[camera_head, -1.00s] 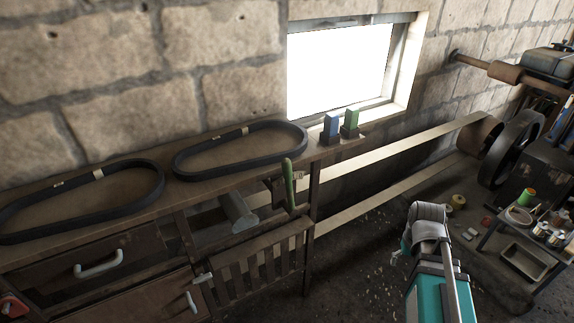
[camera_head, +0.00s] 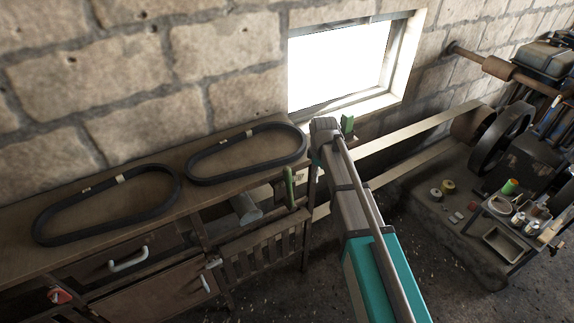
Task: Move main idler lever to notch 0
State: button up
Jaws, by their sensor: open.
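A lever with a green handle (camera_head: 290,188) stands nearly upright at the front right of the wooden bench, likely the main idler lever. It is beside a small bracket with a pale tag (camera_head: 299,178). The notches and their numbers are too small to read. My arm rises from the bottom, right of the lever, its upper end in front of the bench's right end. My gripper is not visible; no fingers show near the lever.
Two black belts (camera_head: 107,204) lie on the bench top (camera_head: 215,205). A green block (camera_head: 347,123) stands by the window. A flat pale belt (camera_head: 420,131) runs to a pulley (camera_head: 470,127) at right.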

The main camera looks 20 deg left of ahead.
aim_at(287, 176)
jog(key=a+r+n+p, duration=0.1)
jog(key=a+r, duration=0.1)
jog(key=a, duration=0.1)
jog(key=a+r+n+p, duration=0.2)
jog(key=a, duration=0.2)
jog(key=a+r+n+p, duration=0.1)
jog(key=a+r, duration=0.1)
jog(key=a, duration=0.2)
jog(key=shift+w+r+p, duration=0.15)
jog(key=shift+w+p, duration=0.25)
jog(key=shift+a+r+n, duration=0.1)
jog(key=shift+a+n, duration=0.3)
jog(key=shift+f, duration=0.2)
jog(key=f+b, duration=1.3)
jog(key=shift+w+a+f+b, duration=0.15)
jog(key=shift+w+f+b, duration=0.1)
jog(key=shift+w+b, duration=0.1)
grip_shut()
